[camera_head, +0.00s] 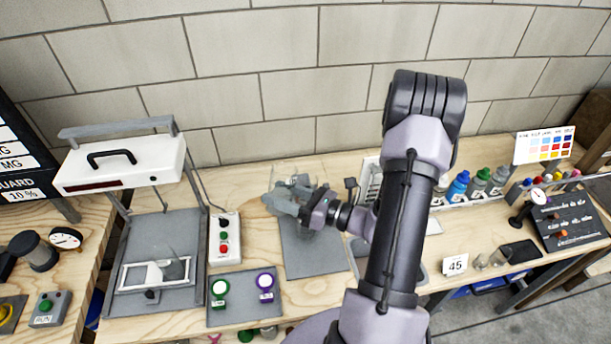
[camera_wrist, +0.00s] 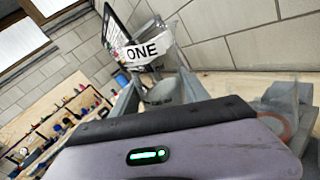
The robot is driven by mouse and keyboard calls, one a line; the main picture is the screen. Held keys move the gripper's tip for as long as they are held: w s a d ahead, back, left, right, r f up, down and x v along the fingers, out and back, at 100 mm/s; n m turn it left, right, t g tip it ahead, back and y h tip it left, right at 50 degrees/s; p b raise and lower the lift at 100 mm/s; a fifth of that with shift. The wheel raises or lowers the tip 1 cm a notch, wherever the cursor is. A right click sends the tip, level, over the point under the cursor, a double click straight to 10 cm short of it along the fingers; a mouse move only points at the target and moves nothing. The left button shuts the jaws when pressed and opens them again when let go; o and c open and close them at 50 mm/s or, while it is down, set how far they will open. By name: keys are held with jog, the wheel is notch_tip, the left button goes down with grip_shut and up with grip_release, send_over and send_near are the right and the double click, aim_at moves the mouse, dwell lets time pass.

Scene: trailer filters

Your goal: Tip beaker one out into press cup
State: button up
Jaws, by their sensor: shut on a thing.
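Beaker one, a clear beaker with a white label reading ONE (camera_wrist: 148,52), stands between my gripper's fingers in the wrist view. My gripper (camera_wrist: 160,95) is shut on it. In the head view my gripper (camera_head: 282,198) is over the middle of the bench, above a grey mat (camera_head: 305,257); the clear beaker is hard to make out there. At the left a press with a white head (camera_head: 120,165) stands raised over a grey base. A small translucent cup (camera_head: 175,268) sits in its white frame (camera_head: 135,277); I take it as the press cup. Its contents cannot be seen.
A control box (camera_head: 226,240) with coloured buttons stands between press and gripper. Bottles (camera_head: 458,186) stand in a rack at right. A 45 card (camera_head: 455,265) is near the front edge.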

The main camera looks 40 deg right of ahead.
aim_at(287, 177)
jog(key=shift+d+r+m+p, duration=0.35)
jog(key=shift+r+m+p, duration=0.5)
jog(key=shift+p, duration=0.15)
jog(key=shift+w+d+m+t+p, duration=0.2)
jog(key=shift+d+m+t+p, duration=0.25)
jog(key=shift+m, duration=0.5)
jog(key=shift+f+m, duration=0.2)
jog(key=shift+m, duration=0.7)
jog(key=shift+r, duration=0.1)
jog(key=shift+s+a+r+m+t+p, duration=0.15)
jog(key=shift+r+m+p, duration=0.1)
jog(key=shift+m+p, duration=0.25)
jog(key=shift+w+a+r+m+t+p, duration=0.1)
jog(key=shift+r+m+p, duration=0.1)
jog(key=shift+m+p, duration=0.25)
jog(key=shift+f+m+t+h, duration=0.2)
jog(key=shift+m, duration=0.85)
jog(key=shift+f+m+t+h, duration=0.15)
jog(key=shift+m+t+h, duration=0.05)
jog(key=shift+m, duration=0.8)
jog(key=shift+d+r+m+p, duration=0.55)
jog(key=shift+r+m+p, duration=0.05)
jog(key=shift+m+p, duration=0.4)
jog(key=shift+d+r+m+t+h+p, duration=0.25)
jog(key=shift+r+m+h+p, duration=0.4)
jog(key=shift+m, duration=0.35)
jog(key=shift+f, duration=0.35)
